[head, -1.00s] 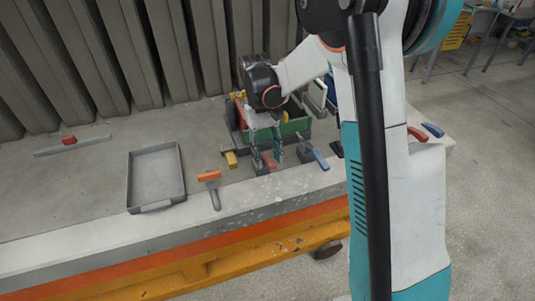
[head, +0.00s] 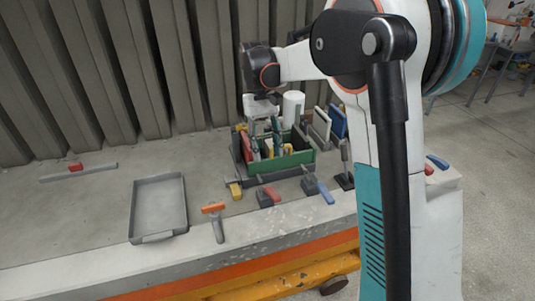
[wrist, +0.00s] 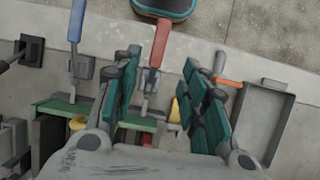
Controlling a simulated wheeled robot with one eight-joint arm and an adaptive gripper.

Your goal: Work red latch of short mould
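The red latch (head: 271,194) is a red-handled lever on a dark block at the front of the bench, its handle pointing toward the near edge. In the wrist view its red handle (wrist: 160,42) appears between my fingers, lengthwise. I cannot tell which part is the short mould.
A blue-handled latch (head: 321,189) stands right of the red one and a yellow handle (head: 235,190) to its left. An orange-handled tool (head: 215,210) and a grey tray (head: 135,213) lie further left. A bar with a red block (head: 75,166) lies at far left.

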